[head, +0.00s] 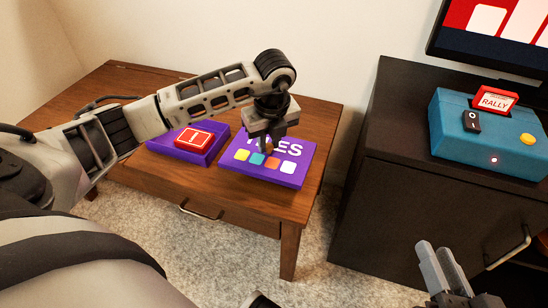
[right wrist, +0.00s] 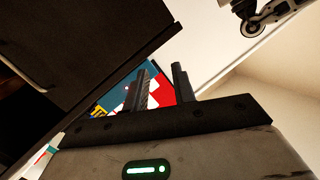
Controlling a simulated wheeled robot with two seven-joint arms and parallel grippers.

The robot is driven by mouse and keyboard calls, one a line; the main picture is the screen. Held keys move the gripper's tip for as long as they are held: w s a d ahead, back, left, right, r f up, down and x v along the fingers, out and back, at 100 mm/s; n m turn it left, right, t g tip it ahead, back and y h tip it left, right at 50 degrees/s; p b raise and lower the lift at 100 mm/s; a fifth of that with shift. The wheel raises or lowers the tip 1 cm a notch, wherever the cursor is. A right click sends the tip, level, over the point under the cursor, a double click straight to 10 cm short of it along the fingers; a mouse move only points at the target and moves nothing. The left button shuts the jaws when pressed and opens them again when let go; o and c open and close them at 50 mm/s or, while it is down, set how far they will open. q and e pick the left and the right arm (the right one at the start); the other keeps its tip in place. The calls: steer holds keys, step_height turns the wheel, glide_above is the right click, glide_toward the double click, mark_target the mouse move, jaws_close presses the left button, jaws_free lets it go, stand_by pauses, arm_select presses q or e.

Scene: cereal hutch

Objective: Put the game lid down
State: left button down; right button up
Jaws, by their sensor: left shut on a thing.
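The purple game lid (head: 262,178), with white lettering and several coloured squares, is face up at the right part of the wooden table. My left gripper (head: 266,145) points down over it and is shut on it, hiding part of the lettering. I cannot tell whether the lid touches the tabletop or is slightly above it. The open purple game box (head: 208,157) is just left of the lid, with a red cartridge (head: 194,138) in it. My right gripper (head: 447,270) is empty, away at the lower right; its fingers stand apart in the right wrist view (right wrist: 160,88).
The wooden table (head: 130,85) has free room at its back left. A dark cabinet (head: 385,150) to the right carries a teal console (head: 455,125) with a red "RALLY" cartridge (head: 497,98) in it. A screen (head: 500,35) is behind the console.

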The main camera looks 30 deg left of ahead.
mark_target(274, 153)
arm_select(q)
steer(key=shift+w+d+f+b, duration=0.15)
steer(key=shift+w+f+b, duration=0.15)
steer(key=shift+w+f, duration=0.55)
step_height(274, 153, down, 4)
steer(key=shift+r+b, duration=0.25)
steer(key=shift+b, duration=0.7)
steer(key=shift+r, duration=0.1)
arm_select(e)
steer(key=shift+a+r+m+t+y, duration=0.2)
steer(key=shift+r+m+t+y, duration=0.2)
steer(key=shift+r, duration=0.05)
steer(key=shift+w, duration=0.1)
